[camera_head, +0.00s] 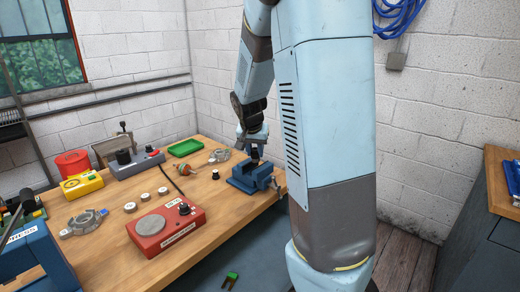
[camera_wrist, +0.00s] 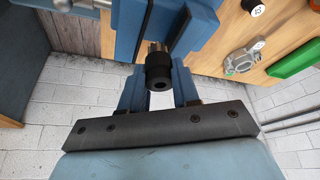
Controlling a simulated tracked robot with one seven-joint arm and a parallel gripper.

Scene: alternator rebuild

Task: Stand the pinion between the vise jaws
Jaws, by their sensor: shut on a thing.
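The pinion (camera_wrist: 158,76) has a black, round, hollow end and a metallic toothed part beyond it. My gripper (camera_wrist: 157,88) is shut on its black end, with one blue finger on each side in the wrist view. The toothed part points into the gap between the blue jaws of the vise (camera_wrist: 128,30). In the head view the vise (camera_head: 245,180) sits at the bench's right edge, with my gripper (camera_head: 251,142) directly above it. The dark pinion (camera_head: 254,154) shows just over the jaws. I cannot tell whether its lower end touches the vise.
The wooden bench (camera_head: 225,207) holds a red tester (camera_head: 165,230), a yellow box (camera_head: 82,185), a red pot (camera_head: 72,162), a green tray (camera_head: 186,147) and several small round parts. A blue press (camera_head: 40,262) stands at the left. A grey metal housing (camera_head: 219,155) lies behind the vise.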

